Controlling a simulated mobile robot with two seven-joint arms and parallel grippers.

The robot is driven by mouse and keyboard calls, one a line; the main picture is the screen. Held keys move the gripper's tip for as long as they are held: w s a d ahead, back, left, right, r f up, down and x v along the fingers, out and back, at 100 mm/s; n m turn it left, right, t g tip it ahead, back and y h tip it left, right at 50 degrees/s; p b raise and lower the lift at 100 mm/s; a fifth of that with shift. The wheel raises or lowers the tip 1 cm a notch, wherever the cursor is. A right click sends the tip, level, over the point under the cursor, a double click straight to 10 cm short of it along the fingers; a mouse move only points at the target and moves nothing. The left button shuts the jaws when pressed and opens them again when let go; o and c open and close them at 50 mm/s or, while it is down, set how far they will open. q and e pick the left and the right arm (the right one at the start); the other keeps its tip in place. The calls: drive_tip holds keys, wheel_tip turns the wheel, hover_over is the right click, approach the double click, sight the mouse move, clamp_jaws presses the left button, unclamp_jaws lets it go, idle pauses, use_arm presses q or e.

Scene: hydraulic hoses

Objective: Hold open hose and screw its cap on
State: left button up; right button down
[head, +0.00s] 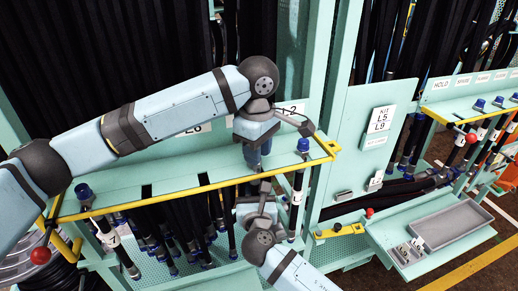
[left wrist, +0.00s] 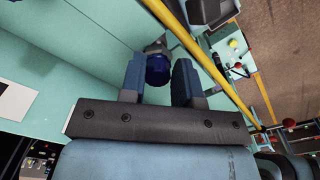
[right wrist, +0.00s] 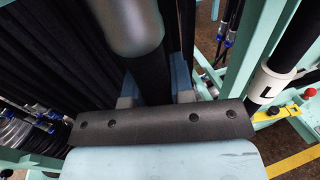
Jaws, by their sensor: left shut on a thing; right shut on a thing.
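My left gripper (head: 254,158) reaches in over the green ledge (head: 190,178) and points down. In the left wrist view its fingers (left wrist: 158,82) are shut on a blue cap (left wrist: 158,68), with a small grey part showing just beyond it. My right gripper (head: 263,188) comes up from below, under the left gripper. In the right wrist view its fingers (right wrist: 155,97) are shut on a black hose (right wrist: 152,76), with a thick grey cylindrical part at the hose's upper end. The pictures do not show whether cap and hose touch.
A yellow rail (head: 190,191) runs along the ledge's front edge, close to both grippers. Other hoses with blue caps stand at the ledge's right (head: 303,146) and left (head: 84,191). Several black hoses hang below and behind. A shelf with a grey tray (head: 447,225) stands at the right.

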use_arm(q)
drive_tip(key=m, duration=0.4)
drive_tip(key=shift+s+a+f+m, duration=0.25)
drive_tip(key=shift+s+f+m, duration=0.05)
drive_tip(key=shift+m, duration=0.1)
drive_tip(key=o, duration=0.8)
drive_tip(key=shift+o, duration=1.1)
drive_tip(key=shift+s+a+r, duration=0.1)
drive_tip(key=shift+a, duration=0.15)
drive_tip(key=shift+d, duration=0.15)
drive_tip(key=shift+r, duration=2.4)
drive_tip(key=shift+c, duration=0.4)
